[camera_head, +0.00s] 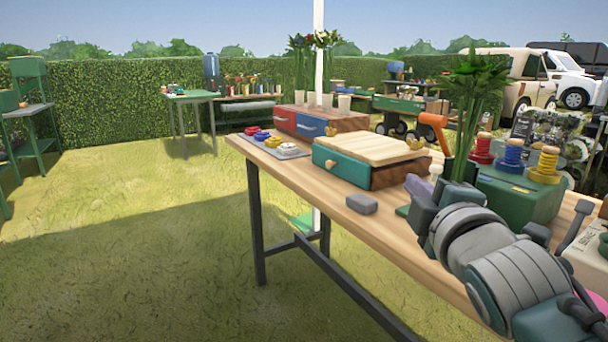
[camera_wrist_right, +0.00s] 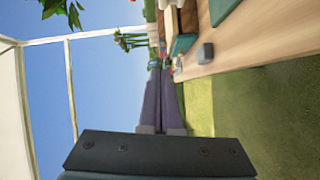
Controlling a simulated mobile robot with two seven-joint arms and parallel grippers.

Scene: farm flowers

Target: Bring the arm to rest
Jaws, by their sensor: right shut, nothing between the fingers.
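My right arm comes in from the lower right in the head view and reaches over the right part of the wooden table (camera_head: 300,178). My right gripper (camera_head: 416,184) is mostly hidden behind its own wrist there; a bit of purple finger shows. In the right wrist view the two purple fingers of the right gripper (camera_wrist_right: 164,80) lie together, shut and empty, with sky on one side and grass on the other. My left gripper is in neither view.
A grey block (camera_head: 361,204) lies near the table's front edge. A box with a teal drawer (camera_head: 340,166) stands behind it. A green box (camera_head: 515,195) with thread spools and tall green stems (camera_head: 468,120) stand close to my right arm. Grass on the left is clear.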

